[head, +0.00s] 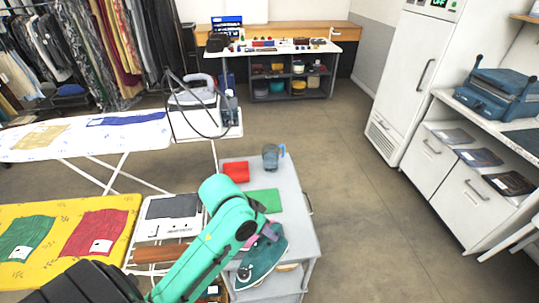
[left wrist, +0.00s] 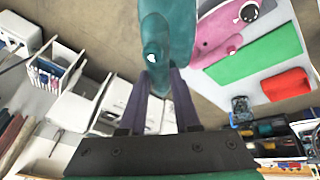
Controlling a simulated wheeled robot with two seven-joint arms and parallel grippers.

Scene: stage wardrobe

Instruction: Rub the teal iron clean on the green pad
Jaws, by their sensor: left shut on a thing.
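The teal iron (head: 262,258) is at the near right part of the grey cart top, on the near side of the green pad (head: 263,200). My left gripper (head: 266,232) is shut on the iron; its wrist hides part of it. In the left wrist view the two dark fingers (left wrist: 165,82) close on the iron's teal body (left wrist: 168,35). The green pad (left wrist: 255,52) lies flat and bare there, apart from the iron. I cannot tell whether the iron touches the cart. My right gripper is not in view.
A red block (head: 236,172) and a blue-grey mug (head: 271,157) stand beyond the pad. A pink object (left wrist: 216,34) lies beside the iron. A yellow ironing board (head: 66,238) is at left, a white one (head: 80,138) behind it. Floor to the right is clear.

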